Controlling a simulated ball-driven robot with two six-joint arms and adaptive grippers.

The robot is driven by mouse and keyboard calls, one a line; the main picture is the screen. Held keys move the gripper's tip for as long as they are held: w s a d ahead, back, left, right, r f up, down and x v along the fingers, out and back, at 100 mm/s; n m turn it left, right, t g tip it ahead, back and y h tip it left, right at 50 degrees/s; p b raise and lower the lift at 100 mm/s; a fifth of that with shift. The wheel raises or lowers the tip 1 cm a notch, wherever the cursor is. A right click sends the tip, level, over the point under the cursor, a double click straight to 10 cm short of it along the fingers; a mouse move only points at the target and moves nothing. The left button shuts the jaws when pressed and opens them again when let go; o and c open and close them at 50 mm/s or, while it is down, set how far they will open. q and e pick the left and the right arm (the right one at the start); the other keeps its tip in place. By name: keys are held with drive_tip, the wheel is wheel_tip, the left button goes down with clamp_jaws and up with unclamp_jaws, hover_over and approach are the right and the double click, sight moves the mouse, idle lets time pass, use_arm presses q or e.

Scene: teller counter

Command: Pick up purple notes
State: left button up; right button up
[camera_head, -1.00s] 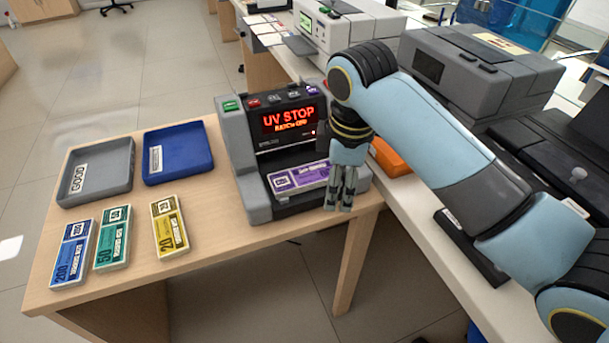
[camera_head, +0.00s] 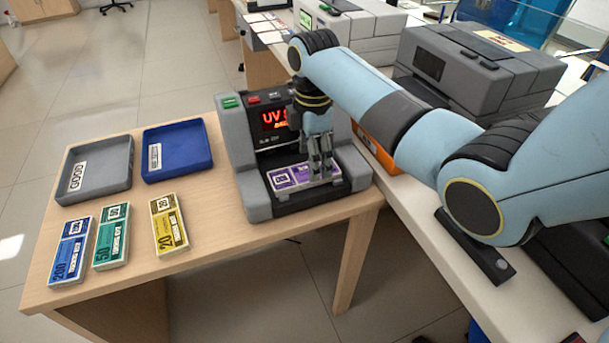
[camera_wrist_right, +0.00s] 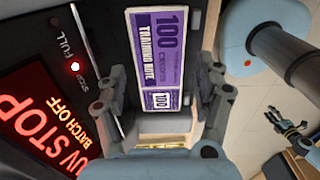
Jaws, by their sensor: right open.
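The purple notes (camera_head: 288,178), a bundle marked 100, lie in the front tray of the grey counting machine (camera_head: 252,190). The bundle also shows in the right wrist view (camera_wrist_right: 155,60), lying between the two fingers. My right gripper (camera_head: 320,174) is open and points down over the right part of the bundle, which it partly hides. I cannot tell whether the fingers touch it. A small dark gripper, seemingly my left gripper (camera_wrist_right: 288,125), shows at the right of the right wrist view, away from the notes; its jaws are unclear.
The machine's red display reads UV STOP. On the wooden table (camera_head: 210,255) lie blue (camera_head: 72,252), green (camera_head: 112,237) and yellow (camera_head: 168,225) note bundles. Behind them are a grey tray (camera_head: 92,190) and a blue tray (camera_head: 178,170). An orange object (camera_head: 375,152) stands right of the machine.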

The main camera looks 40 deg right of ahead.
sight(304, 175)
wheel_tip(304, 175, down, 3)
drive_tip(key=shift+w+a+f, duration=0.1)
drive_tip(key=shift+f, duration=0.05)
drive_tip(key=c, duration=1.1)
